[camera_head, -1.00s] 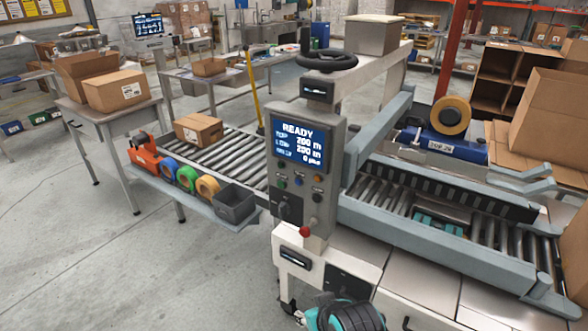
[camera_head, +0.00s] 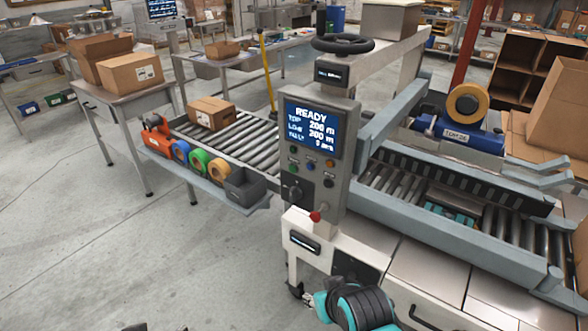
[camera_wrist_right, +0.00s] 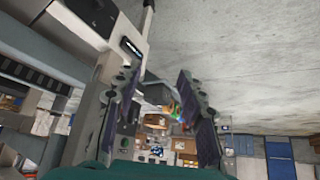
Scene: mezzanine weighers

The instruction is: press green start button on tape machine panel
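The tape machine panel (camera_head: 318,150) stands upright in the middle of the head view, its blue screen (camera_head: 311,128) reading READY. The small green button (camera_head: 293,150) is just below the screen's left side. Other small buttons sit around it, and a red knob (camera_head: 316,215) is lower down. My right arm shows at the bottom, below the panel and apart from it. In the right wrist view my right gripper (camera_wrist_right: 160,75) has its two fingers spread, with nothing between them. A small dark tip at the bottom left edge may be my left gripper (camera_head: 135,327); its state is hidden.
A roller conveyor (camera_head: 245,143) carries a cardboard box (camera_head: 211,112) left of the panel. A side shelf holds coloured tape rolls (camera_head: 199,160) and a grey bin (camera_head: 244,187). The machine bed (camera_head: 440,225) extends right. The floor at lower left is clear.

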